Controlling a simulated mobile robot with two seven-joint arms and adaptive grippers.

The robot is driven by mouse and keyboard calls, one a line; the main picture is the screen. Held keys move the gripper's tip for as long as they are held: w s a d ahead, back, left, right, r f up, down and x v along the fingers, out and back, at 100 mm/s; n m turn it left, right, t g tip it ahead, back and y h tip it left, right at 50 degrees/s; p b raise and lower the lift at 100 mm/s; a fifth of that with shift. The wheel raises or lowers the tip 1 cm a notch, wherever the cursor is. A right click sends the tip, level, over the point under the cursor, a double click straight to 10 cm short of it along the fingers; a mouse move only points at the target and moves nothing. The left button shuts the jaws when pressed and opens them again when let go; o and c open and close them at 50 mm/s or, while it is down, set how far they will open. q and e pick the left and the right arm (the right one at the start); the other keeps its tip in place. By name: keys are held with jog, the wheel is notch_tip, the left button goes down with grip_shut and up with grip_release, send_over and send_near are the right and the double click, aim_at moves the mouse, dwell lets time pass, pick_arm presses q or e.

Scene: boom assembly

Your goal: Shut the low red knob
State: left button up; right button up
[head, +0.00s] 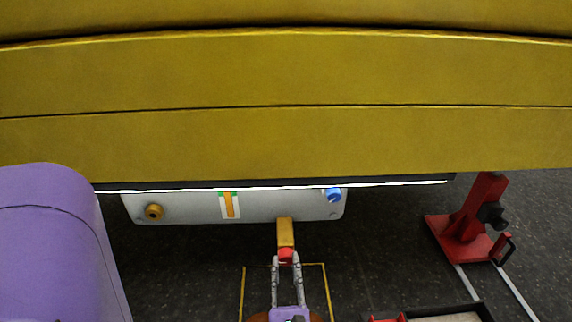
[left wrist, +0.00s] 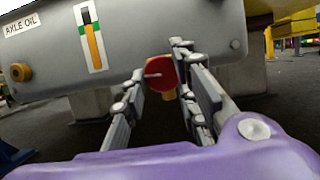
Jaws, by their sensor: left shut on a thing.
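The low red knob (head: 286,254) sits at the end of a brass-coloured spout (head: 285,232) under the grey axle-oil tank (head: 185,208). In the left wrist view, the red knob (left wrist: 160,72) shows a pale slot-like mark, and the grey tank (left wrist: 130,40) rises behind it. My left gripper (head: 286,260) reaches up from below with its fingers on both sides of the knob. In the left wrist view, my left gripper (left wrist: 158,75) is shut on the knob. My right gripper is not in view.
The tank carries a sight gauge (head: 229,205), a brass plug (head: 154,212) and a blue knob (head: 333,195). A wide yellow boom (head: 290,85) overhangs the tank. A red stand (head: 475,230) is at right. A black-rimmed tray (head: 483,311) is at bottom right. Dark floor lies left of my gripper.

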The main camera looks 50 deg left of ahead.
pick_arm(q)
jog(key=shift+s+a, duration=0.3)
jog(key=shift+a, duration=0.1)
jog(key=o, duration=1)
jog(key=shift+w+d, duration=0.15)
jog(key=shift+d, duration=0.05)
jog(key=shift+d, duration=0.1)
jog(key=v, duration=1.2)
